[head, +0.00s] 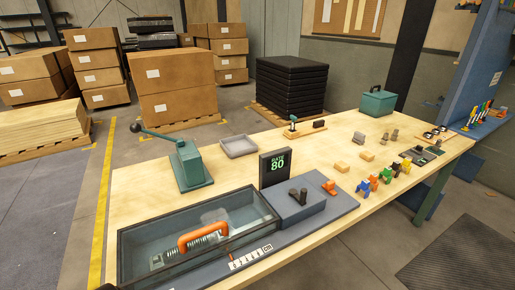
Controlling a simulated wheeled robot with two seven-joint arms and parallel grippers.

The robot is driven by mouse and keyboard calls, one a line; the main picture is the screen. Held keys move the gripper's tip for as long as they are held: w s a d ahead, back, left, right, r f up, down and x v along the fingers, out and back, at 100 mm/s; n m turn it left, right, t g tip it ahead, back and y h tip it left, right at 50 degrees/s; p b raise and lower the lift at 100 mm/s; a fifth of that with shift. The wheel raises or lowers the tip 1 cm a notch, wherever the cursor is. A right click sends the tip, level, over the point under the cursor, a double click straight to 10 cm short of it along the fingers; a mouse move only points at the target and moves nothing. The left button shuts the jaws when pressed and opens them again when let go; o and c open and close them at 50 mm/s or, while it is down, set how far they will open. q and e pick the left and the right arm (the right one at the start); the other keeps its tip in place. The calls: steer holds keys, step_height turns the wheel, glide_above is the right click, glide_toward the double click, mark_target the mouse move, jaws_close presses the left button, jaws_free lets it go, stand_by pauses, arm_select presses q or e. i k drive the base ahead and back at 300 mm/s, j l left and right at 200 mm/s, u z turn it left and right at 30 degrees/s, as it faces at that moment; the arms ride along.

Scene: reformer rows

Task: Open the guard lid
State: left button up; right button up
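The guard is a long, dark-framed box (125,262) at the near left of the workbench. Its clear guard lid (150,235) appears to lie flat over the top, shut. An orange handle (203,234) sits at the middle of the lid; whether it stands fully above the clear panel is hard to tell. Coiled metal parts (163,261) show through the lid. Neither of my grippers can be made out in the head view. A small dark shape at the bottom left edge is too cut off to identify.
A display reading 80 (275,168) and a grey block with dark knobs (299,203) stand right of the guard. A green lever press (190,167) and a grey tray (239,146) are behind it.

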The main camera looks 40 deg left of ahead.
mark_target(223, 224)
steer(key=u, duration=0.85)
